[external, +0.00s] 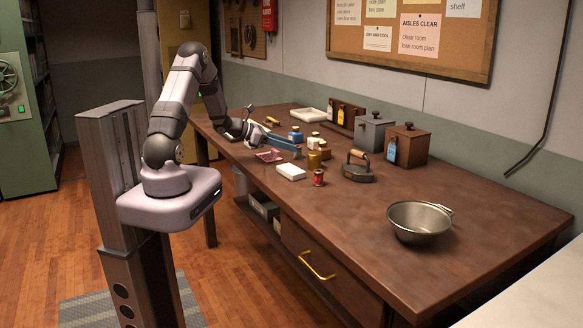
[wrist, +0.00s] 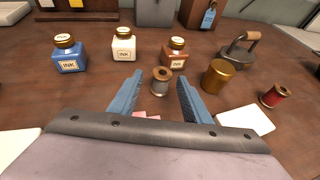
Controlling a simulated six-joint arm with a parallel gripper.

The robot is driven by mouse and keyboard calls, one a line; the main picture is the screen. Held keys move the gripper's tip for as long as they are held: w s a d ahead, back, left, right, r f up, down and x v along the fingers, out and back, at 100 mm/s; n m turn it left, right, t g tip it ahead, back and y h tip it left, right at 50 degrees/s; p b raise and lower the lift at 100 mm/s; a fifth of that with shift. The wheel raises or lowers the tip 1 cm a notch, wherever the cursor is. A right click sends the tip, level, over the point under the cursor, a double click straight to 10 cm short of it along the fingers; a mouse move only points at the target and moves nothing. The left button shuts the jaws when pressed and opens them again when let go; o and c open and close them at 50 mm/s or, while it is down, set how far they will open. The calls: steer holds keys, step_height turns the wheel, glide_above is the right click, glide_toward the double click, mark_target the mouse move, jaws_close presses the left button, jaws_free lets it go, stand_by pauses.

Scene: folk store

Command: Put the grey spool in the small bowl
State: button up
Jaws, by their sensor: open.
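The grey spool (wrist: 162,80) stands upright on the table in the wrist view, with dull grey thread between brownish ends. My gripper (wrist: 159,79) is open, with one blue finger on each side of the spool near the fingertips; I cannot tell whether either touches it. The small metal bowl (external: 420,222) stands at the near right of the table, and looks empty. It is outside the wrist view.
Ink bottles in blue (wrist: 70,54), white (wrist: 123,45) and brown (wrist: 174,53) stand beyond the fingers. A brass cylinder (wrist: 218,76), red spool (wrist: 275,95), white block (external: 291,172) and flat iron (external: 358,167) are to the right. Table around the bowl is clear.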

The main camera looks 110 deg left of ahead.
steer(key=p+x, duration=0.1)
steer(key=x, duration=0.2)
steer(key=shift+w+d, duration=0.1)
steer(key=shift+w, duration=0.25)
steer(key=shift+w+a+f, duration=0.3)
steer(key=shift+w, duration=0.2)
steer(key=c, duration=1.1)
steer(key=shift+o, duration=0.2)
step_height(320, 180, up, 10)
steer(key=shift+b, duration=0.3)
